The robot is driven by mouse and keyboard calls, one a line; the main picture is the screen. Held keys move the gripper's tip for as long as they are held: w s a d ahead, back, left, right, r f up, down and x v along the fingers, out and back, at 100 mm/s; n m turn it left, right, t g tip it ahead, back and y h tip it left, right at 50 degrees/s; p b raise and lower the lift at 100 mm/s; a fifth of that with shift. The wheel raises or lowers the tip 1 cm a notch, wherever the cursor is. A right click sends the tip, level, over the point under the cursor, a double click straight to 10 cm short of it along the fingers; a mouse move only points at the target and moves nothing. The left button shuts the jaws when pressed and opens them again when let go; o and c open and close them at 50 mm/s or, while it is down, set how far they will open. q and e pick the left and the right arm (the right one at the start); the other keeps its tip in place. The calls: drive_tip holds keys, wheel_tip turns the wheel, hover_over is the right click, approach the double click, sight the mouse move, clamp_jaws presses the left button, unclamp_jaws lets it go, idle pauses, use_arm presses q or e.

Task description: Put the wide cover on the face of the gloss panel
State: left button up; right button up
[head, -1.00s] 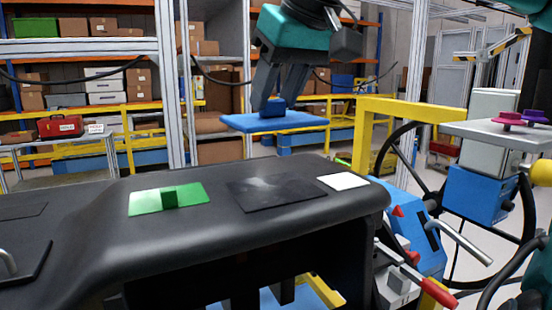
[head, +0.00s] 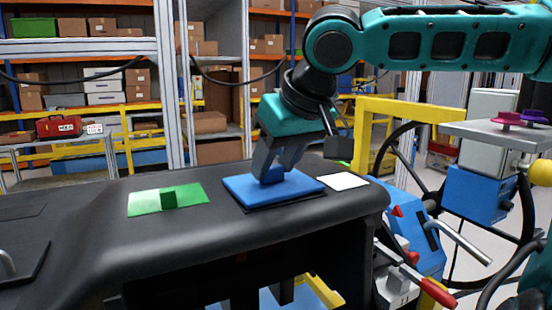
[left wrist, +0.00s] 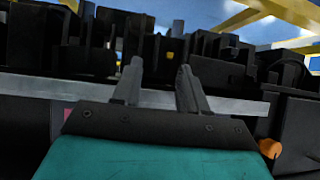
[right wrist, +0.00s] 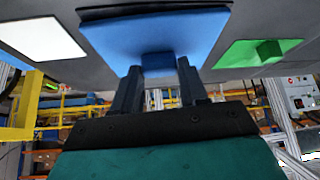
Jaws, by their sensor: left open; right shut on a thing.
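The wide cover is a flat blue plate (head: 240,189) with a small blue block handle on top. My right gripper (head: 270,178) is shut on that handle. The cover lies level over the dark glossy panel (head: 290,203) on the dashboard and hides most of it; a thin dark strip shows along its front right edge. I cannot tell whether the cover touches the panel. The right wrist view shows the cover (right wrist: 150,38) beyond the fingers (right wrist: 158,80). My left gripper (left wrist: 158,70) is open and empty, facing dark parts; it is outside the head view.
A green plate with a block (head: 145,203) lies left of the cover on the black dashboard (head: 200,235). A white plate (head: 342,181) lies close to its right. A blue machine with a red-handled lever (head: 430,290) stands at the right, near a yellow frame (head: 410,108).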

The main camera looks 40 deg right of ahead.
drive_tip(key=o, duration=1.1)
drive_tip(key=shift+f, duration=0.1)
drive_tip(key=v, duration=1.2)
